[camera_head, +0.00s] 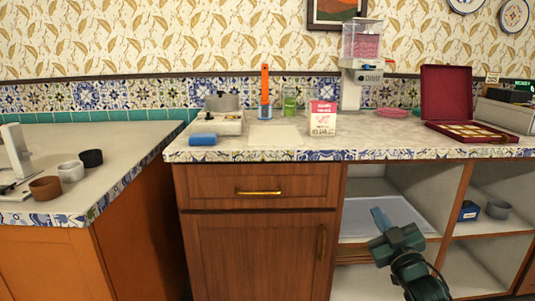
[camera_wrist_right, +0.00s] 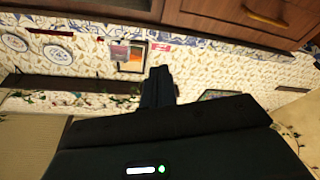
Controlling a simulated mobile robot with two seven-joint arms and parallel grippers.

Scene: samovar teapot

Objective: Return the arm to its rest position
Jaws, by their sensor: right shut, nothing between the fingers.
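My right gripper (camera_head: 381,220) shows at the lower right of the head view, in front of the open shelf below the counter. Its fingers are together and hold nothing. In the right wrist view the dark closed fingers (camera_wrist_right: 158,88) stick up in the middle, with the room tilted behind them. My left gripper is not in view.
The counter (camera_head: 400,130) carries a dispenser (camera_head: 362,60), an open red case (camera_head: 446,95) and a blue roll (camera_head: 203,139). Cups (camera_head: 70,171) stand on the left counter. Open shelves (camera_head: 405,185) lie behind my right gripper; a closed drawer (camera_head: 258,182) is left of it.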

